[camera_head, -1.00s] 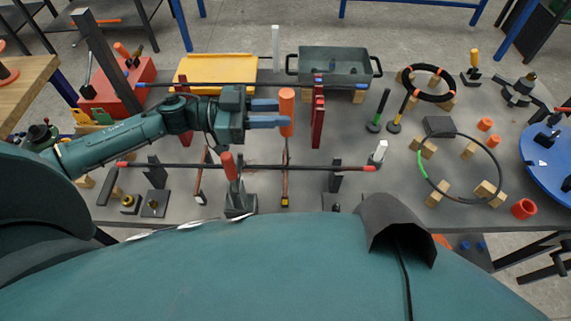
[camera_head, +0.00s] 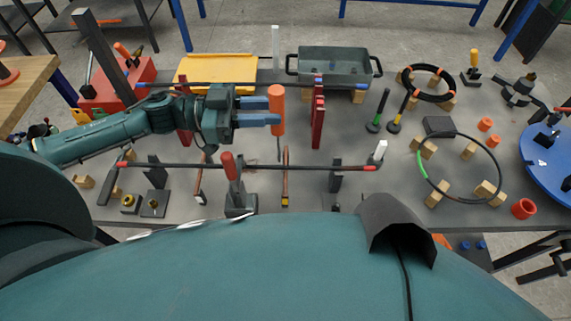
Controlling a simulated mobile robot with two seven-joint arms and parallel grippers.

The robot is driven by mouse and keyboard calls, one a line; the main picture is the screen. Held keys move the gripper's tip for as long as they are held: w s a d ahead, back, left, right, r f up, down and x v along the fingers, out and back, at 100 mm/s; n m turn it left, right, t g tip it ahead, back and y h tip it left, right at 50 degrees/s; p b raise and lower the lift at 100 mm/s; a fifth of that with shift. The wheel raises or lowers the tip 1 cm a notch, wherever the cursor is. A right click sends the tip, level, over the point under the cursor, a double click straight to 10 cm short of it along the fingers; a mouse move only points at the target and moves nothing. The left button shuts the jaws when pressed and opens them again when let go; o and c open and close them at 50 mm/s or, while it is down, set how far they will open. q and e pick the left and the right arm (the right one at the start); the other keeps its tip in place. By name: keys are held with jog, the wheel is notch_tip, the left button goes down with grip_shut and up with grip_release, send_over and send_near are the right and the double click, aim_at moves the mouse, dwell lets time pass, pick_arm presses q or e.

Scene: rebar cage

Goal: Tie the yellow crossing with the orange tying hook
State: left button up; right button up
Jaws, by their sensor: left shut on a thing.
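My left gripper (camera_head: 268,111) has blue fingers and is shut on the orange handle of the tying hook (camera_head: 277,110). The handle stands upright above the table, and a thin dark shaft shows below it. The hook's tip is too small to make out. A dark bar with red ends (camera_head: 320,167) runs across the front of the table, over a brown bar with a yellow end (camera_head: 285,185). The hook is behind and slightly left of where they cross. I cannot tell if a tie is there. My right gripper is not in view.
A long dark bar with blue ends (camera_head: 237,85) lies behind the gripper. A red upright (camera_head: 318,122) stands to the right of the hook. A clamp with a red handle (camera_head: 235,185) stands in front. A yellow tray (camera_head: 217,70) and a grey bin (camera_head: 334,66) are at the back.

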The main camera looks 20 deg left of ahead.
pick_arm(q)
notch_tip(320, 180, up, 5)
jog(key=shift+r, duration=0.1)
dwell(0.4)
jog(key=shift+s, duration=0.1)
dwell(0.6)
